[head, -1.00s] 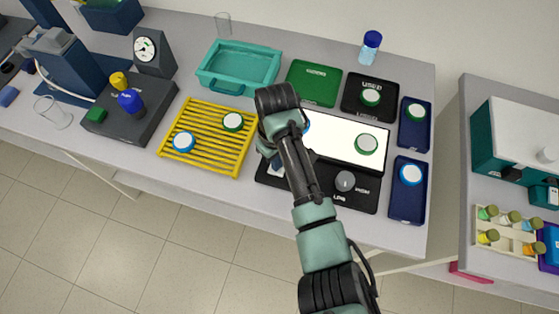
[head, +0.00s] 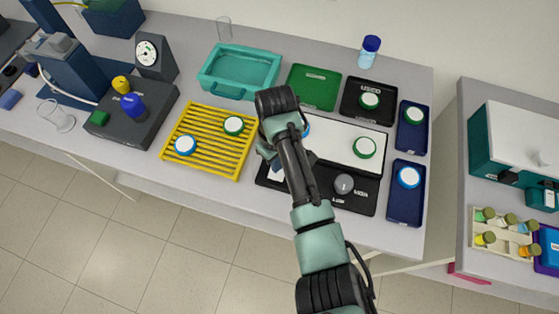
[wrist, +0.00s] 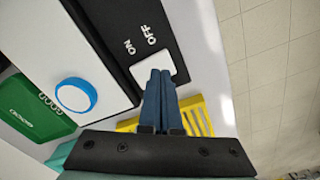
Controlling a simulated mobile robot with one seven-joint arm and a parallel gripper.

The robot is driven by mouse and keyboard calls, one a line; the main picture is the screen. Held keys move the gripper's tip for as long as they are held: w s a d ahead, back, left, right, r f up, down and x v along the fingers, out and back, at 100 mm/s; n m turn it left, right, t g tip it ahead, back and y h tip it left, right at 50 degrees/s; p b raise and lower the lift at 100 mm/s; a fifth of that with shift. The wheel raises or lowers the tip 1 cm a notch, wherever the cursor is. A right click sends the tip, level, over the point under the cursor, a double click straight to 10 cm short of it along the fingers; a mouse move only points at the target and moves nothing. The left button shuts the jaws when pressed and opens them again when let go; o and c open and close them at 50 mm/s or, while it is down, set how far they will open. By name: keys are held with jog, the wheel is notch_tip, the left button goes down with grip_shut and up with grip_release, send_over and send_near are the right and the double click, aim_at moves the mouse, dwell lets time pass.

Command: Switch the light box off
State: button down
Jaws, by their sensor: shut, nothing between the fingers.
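The light box is black with a pale panel (head: 340,141) on top, and its front strip (head: 358,197) carries a grey knob (head: 343,183). In the wrist view a white rocker switch (wrist: 155,66) sits beside the ON and OFF lettering. My gripper (wrist: 160,74) is shut and empty, its blue fingertips at the switch's near edge. They cover part of it; I cannot tell whether they touch or press it. In the head view my arm hides the gripper's tips and the switch. The panel looks pale and evenly white, without clear glow.
A green-ringed disc (head: 364,148) and a blue-ringed disc (wrist: 76,95) lie on the panel. A yellow rack (head: 205,155) with two discs is at left. Dark blue trays (head: 405,208) stand close at right. Green and black trays lie behind.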

notch_tip(320, 180, up, 5)
jog(key=p, duration=0.4)
jog(key=shift+r+p, duration=0.15)
jog(key=shift+p, duration=0.15)
jog(key=w+a+r+m+t+y+b, duration=0.1)
jog(key=w+a+r+t, duration=0.2)
jog(key=w+r, duration=0.25)
jog(key=w+a+r+t+y+b, duration=0.1)
jog(key=w+a+r+t, duration=0.3)
jog(key=r, duration=0.3)
jog(key=w+r+m+t+y+b, duration=0.15)
jog(key=r+t, duration=0.25)
jog(key=r, duration=0.6)
jog(key=w+r+t+h, duration=0.1)
jog(key=w+r+t, duration=0.2)
jog(key=r, duration=0.6)
jog(key=s+d+r+m+t+b, duration=0.1)
jog(key=s+r+t, duration=0.25)
jog(key=r, duration=0.55)
jog(key=s+d+r+m+t+b, duration=0.1)
jog(key=s+d+r+t, duration=0.2)
jog(key=r, duration=0.6)
jog(key=s+d+r+m+t+h+b, duration=0.1)
jog(key=s+d+r+m+t+h, duration=0.1)
jog(key=s+r+t, duration=0.5)
jog(key=s+d+r+m, duration=0.1)
jog(key=s+r+m, duration=0.1)
jog(key=s+r, duration=0.2)
jog(key=shift+s+r, duration=0.3)
jog(key=shift+s, duration=1.6)
